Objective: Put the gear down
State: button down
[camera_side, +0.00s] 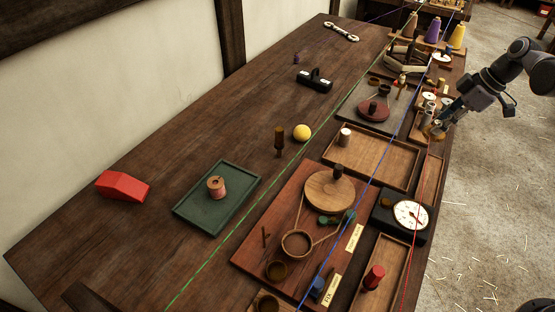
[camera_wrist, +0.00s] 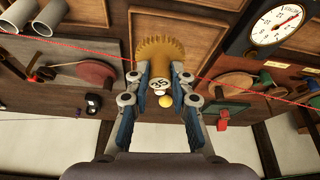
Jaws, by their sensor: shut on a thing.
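My gripper (camera_wrist: 162,76) is shut on a brass-coloured toothed gear (camera_wrist: 168,47). Its fingers pinch the gear's hub, which carries a pale label reading 25. In the side view the gear (camera_side: 432,132) is small and partly hidden by my gripper (camera_side: 438,122). It is at the right edge of the bench, beside several pale cylinders. I cannot tell from these views whether the gear touches anything below it.
A wooden tray (camera_side: 372,150) with a white-topped spool lies left of my gripper. A dial scale (camera_side: 409,215) stands nearer the front. Red, blue and green cords run along the bench. A yellow ball (camera_side: 302,132) and green tray (camera_side: 237,183) are farther left.

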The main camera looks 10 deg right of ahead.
jog(key=shift+s+d, duration=0.2)
jog(key=shift+d, duration=0.15)
jog(key=w+a+f, duration=0.1)
jog(key=a+f, duration=0.1)
jog(key=a, duration=0.1)
jog(key=w+a+f, duration=0.2)
jog(key=a, duration=0.1)
jog(key=w+a+f, duration=0.2)
jog(key=a+f, duration=0.1)
jog(key=a, duration=0.1)
jog(key=shift+w, duration=0.1)
jog(key=shift+f, duration=2)
jog(key=shift+f, duration=0.1)
jog(key=c, duration=1.2)
grip_release()
jog(key=shift+o, duration=0.2)
